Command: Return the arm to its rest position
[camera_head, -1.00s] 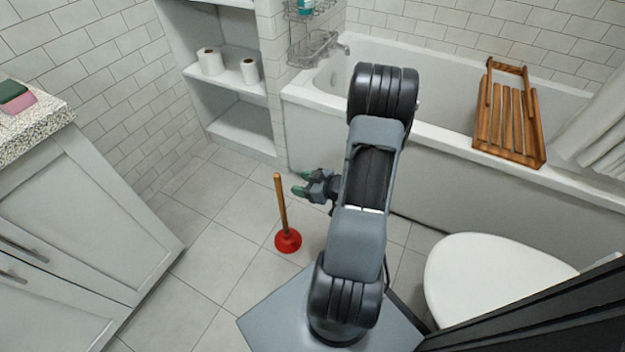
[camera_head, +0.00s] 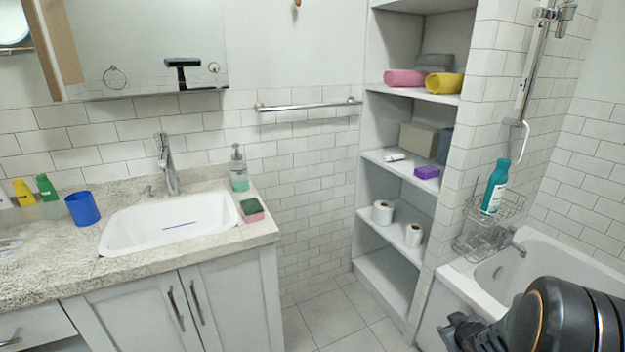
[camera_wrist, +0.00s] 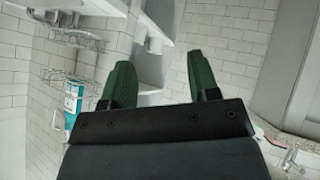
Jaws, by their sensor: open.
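My arm shows at the lower right of the head view, with a rounded black joint (camera_head: 575,318) in front of the bathtub. A dark grey part, seemingly the wrist end, points left beside it, and its fingers cannot be made out there. In the wrist view, my gripper (camera_wrist: 160,62) has two green fingers well apart with nothing between them. The white shelves show beyond the fingers. The rest of the arm is cut off by the frame edge.
The shelf unit (camera_head: 398,213) holds towels, boxes and two toilet rolls. A wire rack (camera_head: 486,232) with a teal bottle (camera_head: 494,187) hangs near the bathtub (camera_head: 545,262). The sink counter (camera_head: 262,232) is at left. Floor (camera_head: 335,318) between counter and shelves is clear.

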